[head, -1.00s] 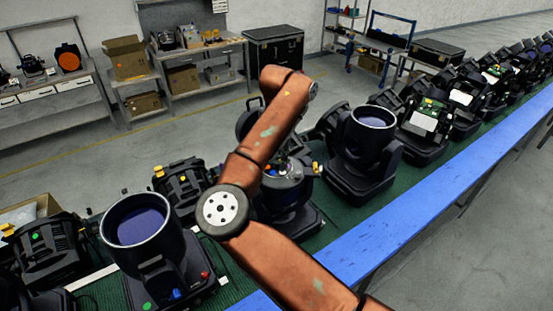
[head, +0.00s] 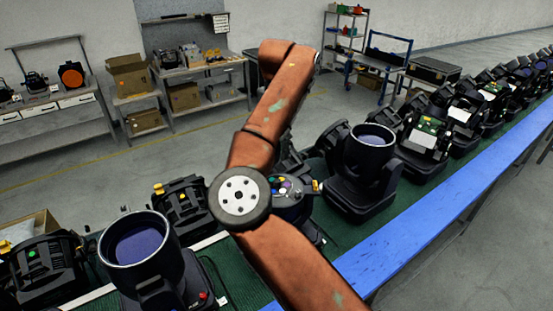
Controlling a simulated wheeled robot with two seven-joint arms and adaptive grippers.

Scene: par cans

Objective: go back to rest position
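My orange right arm rises from the bottom of the head view, bends at a round dark joint and reaches up over the line of par cans. My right gripper (head: 289,158) is mostly hidden behind the forearm; only a dark part seems to show, and its fingers cannot be made out. Below it stands a dark par can with coloured parts on top (head: 291,185), partly covered by the arm. I see nothing held. My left gripper is not in view.
A par can with an open round top (head: 139,240) stands at lower left, another (head: 372,136) right of the arm. More units line the green belt (head: 375,215), edged by a blue rail (head: 420,228). Workbenches with boxes (head: 128,75) stand behind; the floor between is clear.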

